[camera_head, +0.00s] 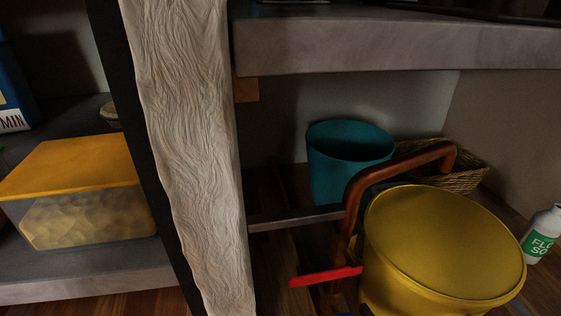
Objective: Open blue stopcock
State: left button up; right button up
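A copper pipe (352,196) rises from the bottom edge, bends over and runs behind a yellow bucket. A red lever handle (326,277) sits low on the pipe and points left, roughly level. I cannot make out a blue stopcock. A small dark bluish patch shows at the bottom edge beside the bucket, too little to tell what it is. Neither of my grippers is in view.
The lidded yellow bucket (445,243) stands right of the pipe. A teal bin (347,165) and a wicker basket (462,180) are behind. A white bottle (541,236) is far right. A rough pillar (190,150) and the counter slab (390,42) bound the space. A yellow-lidded box (80,190) sits left.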

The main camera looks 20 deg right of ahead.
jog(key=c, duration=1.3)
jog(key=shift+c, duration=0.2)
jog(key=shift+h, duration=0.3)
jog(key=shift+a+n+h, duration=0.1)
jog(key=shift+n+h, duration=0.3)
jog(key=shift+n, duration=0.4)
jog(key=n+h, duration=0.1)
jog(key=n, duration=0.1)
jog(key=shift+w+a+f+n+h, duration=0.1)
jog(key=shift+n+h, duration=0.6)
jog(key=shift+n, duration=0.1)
